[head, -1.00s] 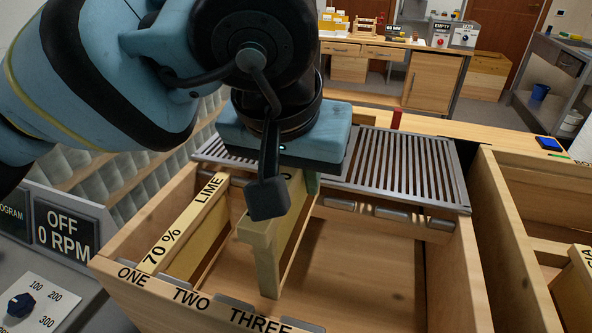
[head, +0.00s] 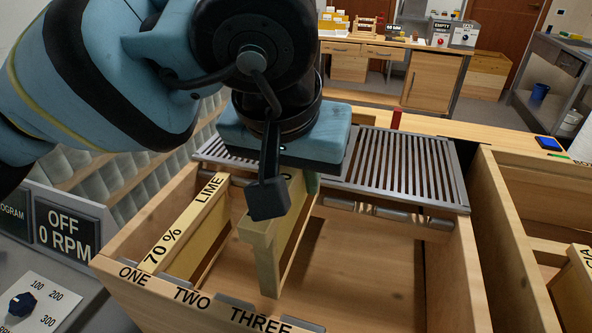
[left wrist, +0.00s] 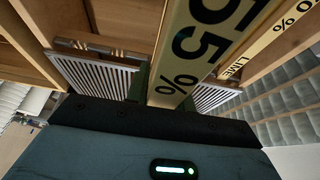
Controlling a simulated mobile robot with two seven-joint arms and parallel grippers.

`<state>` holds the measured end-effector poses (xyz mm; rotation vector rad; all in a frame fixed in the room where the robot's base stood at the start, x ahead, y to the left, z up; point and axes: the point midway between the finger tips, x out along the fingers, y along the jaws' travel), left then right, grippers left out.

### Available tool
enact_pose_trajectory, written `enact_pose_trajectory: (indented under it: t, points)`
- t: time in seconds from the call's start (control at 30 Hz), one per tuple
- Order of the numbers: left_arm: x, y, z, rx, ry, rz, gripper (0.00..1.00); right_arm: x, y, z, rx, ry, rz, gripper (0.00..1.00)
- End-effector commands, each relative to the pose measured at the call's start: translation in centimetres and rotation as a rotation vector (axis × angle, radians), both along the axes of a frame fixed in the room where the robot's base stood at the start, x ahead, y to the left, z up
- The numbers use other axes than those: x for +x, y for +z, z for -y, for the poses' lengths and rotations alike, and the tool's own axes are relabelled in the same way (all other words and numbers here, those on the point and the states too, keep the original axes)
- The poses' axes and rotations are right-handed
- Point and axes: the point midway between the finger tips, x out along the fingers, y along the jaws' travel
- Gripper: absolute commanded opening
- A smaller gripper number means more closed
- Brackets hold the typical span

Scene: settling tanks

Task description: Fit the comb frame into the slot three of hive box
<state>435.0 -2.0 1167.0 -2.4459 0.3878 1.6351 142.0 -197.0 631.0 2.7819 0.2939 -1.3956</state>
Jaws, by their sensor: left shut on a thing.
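The comb frame (head: 264,262) is a pale yellow wooden frame, with "55 %" on its top bar in the left wrist view (left wrist: 199,45). My left gripper (head: 290,182) is shut on its top bar. The frame hangs upright in the opening of the wooden hive box (head: 450,270); its near end appears between the TWO and THREE labels. I cannot tell how deep it sits. The slot three label (head: 262,321) is on the box's near rim, beside a metal rest. My gripper hides the frame's far end. My right gripper is not in view.
A "70 % LIME" frame (head: 180,226) sits in slot one, left of the held frame. The box interior right of the held frame is empty. Another wooden box (head: 525,270) stands at right.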

Motion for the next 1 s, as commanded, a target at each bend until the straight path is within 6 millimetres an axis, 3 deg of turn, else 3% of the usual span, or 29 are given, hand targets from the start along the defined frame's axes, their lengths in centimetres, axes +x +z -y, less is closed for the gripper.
enact_pose_trajectory:
  t: [1.0]
  points:
    - [0.1,-1.9,0.0,-0.002,0.001,0.001,0.0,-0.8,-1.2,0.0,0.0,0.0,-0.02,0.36]
